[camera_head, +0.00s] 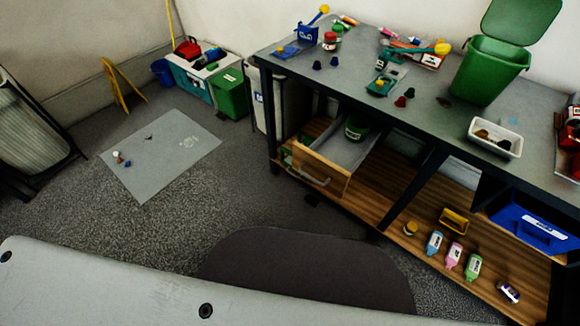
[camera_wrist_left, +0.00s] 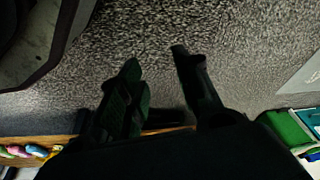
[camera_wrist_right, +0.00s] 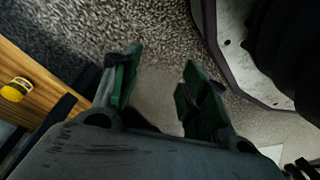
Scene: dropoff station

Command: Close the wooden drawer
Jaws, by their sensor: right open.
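The wooden drawer (camera_head: 340,183) juts out from under the left part of the workbench in the head view, standing open. It has a light wooden front, a bar handle (camera_head: 308,177) and a grey inside. A dark green round object (camera_head: 356,127) is at its back. My left gripper (camera_wrist_left: 156,60) shows only in the left wrist view, with its fingers apart and nothing between them, over the carpet. My right gripper (camera_wrist_right: 163,60) shows only in the right wrist view, open and empty over the floor. Neither gripper appears in the head view.
The workbench (camera_head: 425,97) carries a green bin (camera_head: 488,70), a white tray (camera_head: 495,137) and tools. A grey mat (camera_head: 165,165) lies left. Carpet before the drawer is clear.

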